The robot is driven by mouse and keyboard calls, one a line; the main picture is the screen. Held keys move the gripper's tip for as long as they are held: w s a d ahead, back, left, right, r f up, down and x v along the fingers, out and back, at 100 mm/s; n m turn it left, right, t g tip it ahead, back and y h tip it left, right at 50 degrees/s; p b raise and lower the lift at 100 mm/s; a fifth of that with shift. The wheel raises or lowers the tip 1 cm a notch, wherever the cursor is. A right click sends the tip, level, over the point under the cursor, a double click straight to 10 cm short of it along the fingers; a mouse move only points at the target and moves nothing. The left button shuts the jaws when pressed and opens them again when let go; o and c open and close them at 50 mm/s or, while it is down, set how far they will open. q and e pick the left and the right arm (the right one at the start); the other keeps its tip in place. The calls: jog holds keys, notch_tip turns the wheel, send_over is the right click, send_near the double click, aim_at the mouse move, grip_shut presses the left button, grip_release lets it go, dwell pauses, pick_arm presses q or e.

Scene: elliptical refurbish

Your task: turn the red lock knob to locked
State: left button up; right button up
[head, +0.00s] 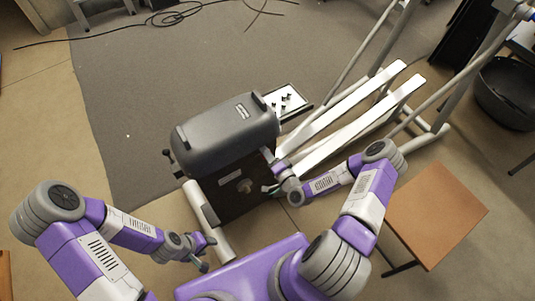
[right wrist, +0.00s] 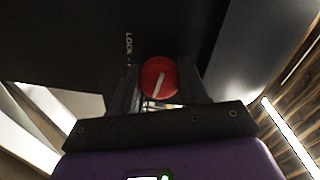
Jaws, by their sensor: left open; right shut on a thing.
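The red lock knob (right wrist: 159,77) shows in the right wrist view on a dark panel (right wrist: 70,45) of the elliptical, with a white line slanting across its face. My right gripper (right wrist: 160,88) is shut on the knob, one finger on each side. In the head view the right gripper (head: 272,180) is at the side of the elliptical's grey housing (head: 225,132), and the knob is hidden there. My left gripper (head: 208,254) is open and empty, low near the front foot bar.
The elliptical's white foot rails (head: 345,105) run to the upper right. A small tray with dark parts (head: 286,102) is beside the housing. A brown-topped stool (head: 437,213) stands at the right, and a black bin (head: 505,95) farther off. The grey mat (head: 130,85) is mostly clear.

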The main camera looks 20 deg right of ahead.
jog(key=shift+n, duration=1)
jog(key=o, duration=1)
jog(key=shift+s, duration=0.1)
jog(key=s, duration=0.2)
jog(key=s+p, duration=0.1)
jog(key=s, duration=0.2)
jog(key=s+d, duration=0.1)
jog(key=s, duration=0.1)
jog(key=shift+s+r+p, duration=0.15)
jog(key=shift+r+p, duration=0.15)
jog(key=shift+p, duration=0.05)
jog(key=shift+a, duration=0.1)
